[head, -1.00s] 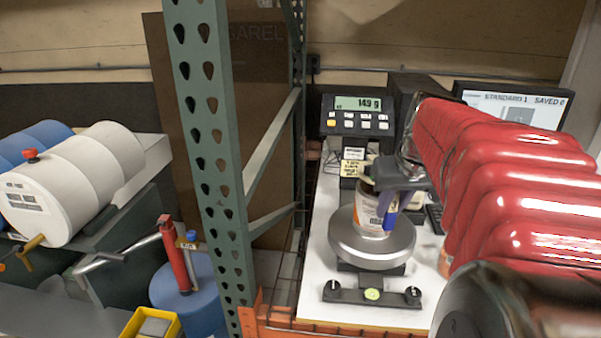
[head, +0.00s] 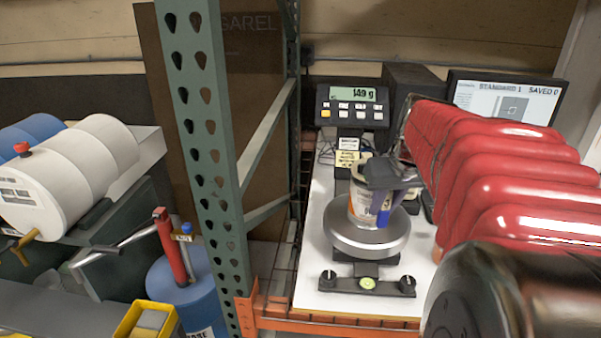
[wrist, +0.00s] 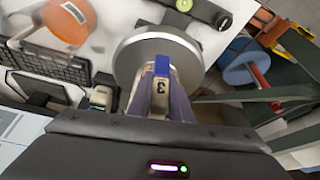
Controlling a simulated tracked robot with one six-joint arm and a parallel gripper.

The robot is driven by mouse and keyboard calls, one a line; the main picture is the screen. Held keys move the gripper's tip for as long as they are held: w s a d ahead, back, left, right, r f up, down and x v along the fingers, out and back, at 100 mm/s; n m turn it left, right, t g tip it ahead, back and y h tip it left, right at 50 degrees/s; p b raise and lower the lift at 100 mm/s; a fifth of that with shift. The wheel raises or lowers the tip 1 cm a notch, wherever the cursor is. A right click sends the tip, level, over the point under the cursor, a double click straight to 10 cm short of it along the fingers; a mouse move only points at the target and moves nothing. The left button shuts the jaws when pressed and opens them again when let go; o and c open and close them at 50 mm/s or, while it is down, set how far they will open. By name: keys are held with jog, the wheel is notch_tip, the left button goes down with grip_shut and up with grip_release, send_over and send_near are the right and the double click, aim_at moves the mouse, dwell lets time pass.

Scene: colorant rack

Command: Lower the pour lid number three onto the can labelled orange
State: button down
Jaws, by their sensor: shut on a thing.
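A small can with a white and orange label (head: 360,205) stands upright on the round metal pan of a scale (head: 345,238). My gripper (head: 383,192) is at the can's upper right side in the head view and covers part of it. In the wrist view, my gripper (wrist: 160,95) is shut on a pale piece marked 3, the pour lid (wrist: 159,106), with a blue part (wrist: 162,66) beyond it. The can is hidden in the wrist view. I cannot tell whether the lid touches the can's rim.
The scale display (head: 353,106) reads 149 g, with a monitor (head: 505,98) behind to the right. A green rack post (head: 205,150) stands left of the scale. The wrist view shows an orange-topped container (wrist: 70,20) and a keyboard (wrist: 50,65) near the pan.

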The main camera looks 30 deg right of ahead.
jog(key=shift+f, duration=0.5)
dwell(0.5)
jog(key=c, duration=1.5)
grip_release()
jog(key=shift+c, duration=0.2)
jog(key=v, duration=1.3)
jog(key=shift+s+r, duration=0.2)
jog(key=shift+r, duration=0.15)
